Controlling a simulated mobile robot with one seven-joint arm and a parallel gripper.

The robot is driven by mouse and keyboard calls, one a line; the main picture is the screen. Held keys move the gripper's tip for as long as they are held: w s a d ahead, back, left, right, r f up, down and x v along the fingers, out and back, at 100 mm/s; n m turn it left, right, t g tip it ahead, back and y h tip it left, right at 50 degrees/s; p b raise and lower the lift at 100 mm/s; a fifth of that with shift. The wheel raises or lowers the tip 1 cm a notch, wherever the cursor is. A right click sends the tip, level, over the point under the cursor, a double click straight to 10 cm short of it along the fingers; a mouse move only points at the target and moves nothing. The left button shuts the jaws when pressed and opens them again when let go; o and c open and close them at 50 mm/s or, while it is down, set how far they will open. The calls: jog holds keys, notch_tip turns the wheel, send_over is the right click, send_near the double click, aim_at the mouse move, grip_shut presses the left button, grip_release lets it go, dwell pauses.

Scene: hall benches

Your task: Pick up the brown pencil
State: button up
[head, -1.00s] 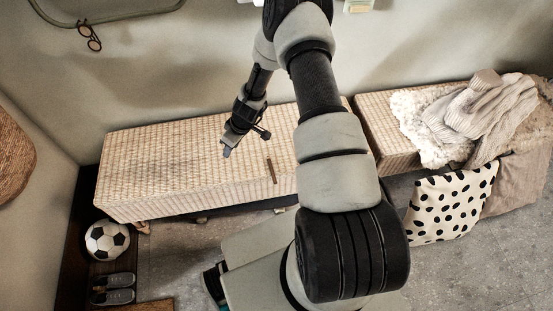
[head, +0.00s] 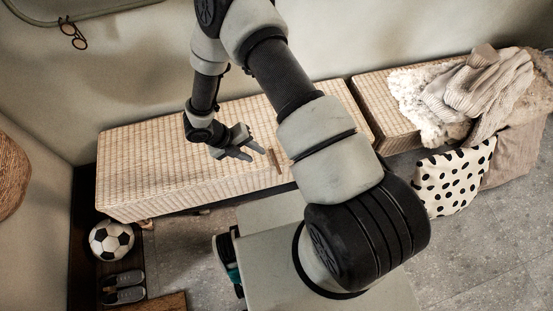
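The brown pencil (head: 274,161) is a short, slim brown stick lying on the woven bench (head: 150,180), close to its front edge and right part. My gripper (head: 257,156) is over the bench just left of the pencil. Its two fingers are spread with a gap between them and point right, toward the pencil. Nothing shows between the fingers. I cannot tell how high the fingertips are above the bench.
A second woven bench (head: 372,103) on the right carries a fluffy throw and a knitted cloth (head: 470,90). A dotted cushion (head: 452,182) leans in front. A football (head: 111,239) and shoes (head: 124,287) are on the left. The bench's left part is clear.

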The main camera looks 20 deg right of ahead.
jog(key=b, duration=0.1)
send_near(275, 160)
jog(key=s+d+f, duration=0.1)
jog(key=s+f, duration=0.1)
jog(key=s, duration=0.1)
jog(key=shift+b+x, duration=0.55)
jog(key=shift+x, duration=1.95)
jog(key=shift+s+f+b, duration=0.15)
jog(key=shift+f+b, duration=0.05)
jog(key=shift+b, duration=0.3)
grip_shut()
